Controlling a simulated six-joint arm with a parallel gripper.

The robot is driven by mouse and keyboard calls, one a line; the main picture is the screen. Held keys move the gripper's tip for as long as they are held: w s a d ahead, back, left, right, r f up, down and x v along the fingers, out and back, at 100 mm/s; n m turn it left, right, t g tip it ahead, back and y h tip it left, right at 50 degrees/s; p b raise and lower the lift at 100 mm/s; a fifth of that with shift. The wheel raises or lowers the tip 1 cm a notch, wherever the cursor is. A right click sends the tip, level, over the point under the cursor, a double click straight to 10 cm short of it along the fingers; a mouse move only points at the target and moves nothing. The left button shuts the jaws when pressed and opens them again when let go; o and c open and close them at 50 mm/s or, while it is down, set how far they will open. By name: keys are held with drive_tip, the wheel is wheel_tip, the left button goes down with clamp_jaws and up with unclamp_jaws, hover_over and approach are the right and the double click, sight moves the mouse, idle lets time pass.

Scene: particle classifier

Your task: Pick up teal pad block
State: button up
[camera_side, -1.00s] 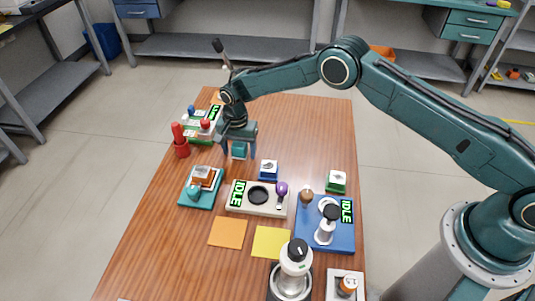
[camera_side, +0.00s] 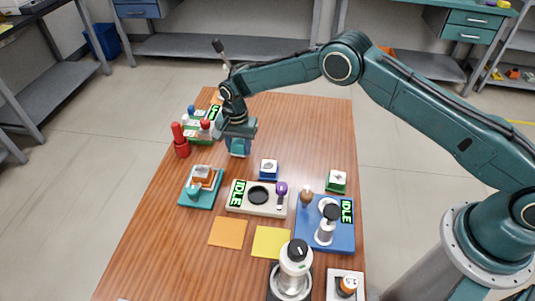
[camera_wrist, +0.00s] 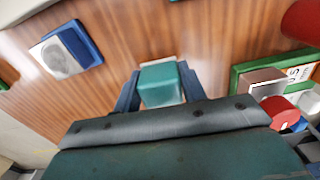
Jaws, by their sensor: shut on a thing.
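The teal pad block (camera_wrist: 160,84) is a small box with a teal top, held between the two blue fingers of my gripper in the wrist view. In the side view the teal block (camera_side: 238,149) shows below my gripper (camera_side: 238,146), at the far left part of the wooden table. My gripper (camera_wrist: 159,90) is shut on the block. I cannot tell for sure whether the block's underside touches the table.
A red cylinder post (camera_side: 181,143) and a green-based device (camera_side: 200,126) stand left of my gripper. A blue block (camera_side: 268,169), a teal-based device (camera_side: 201,186) and a cream device marked IDLE (camera_side: 258,197) lie nearer. The table's far right is clear.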

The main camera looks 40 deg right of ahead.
sight(238, 142)
wheel_tip(238, 142, up, 19)
idle(0.5)
drive_tip(key=shift+f, duration=0.1)
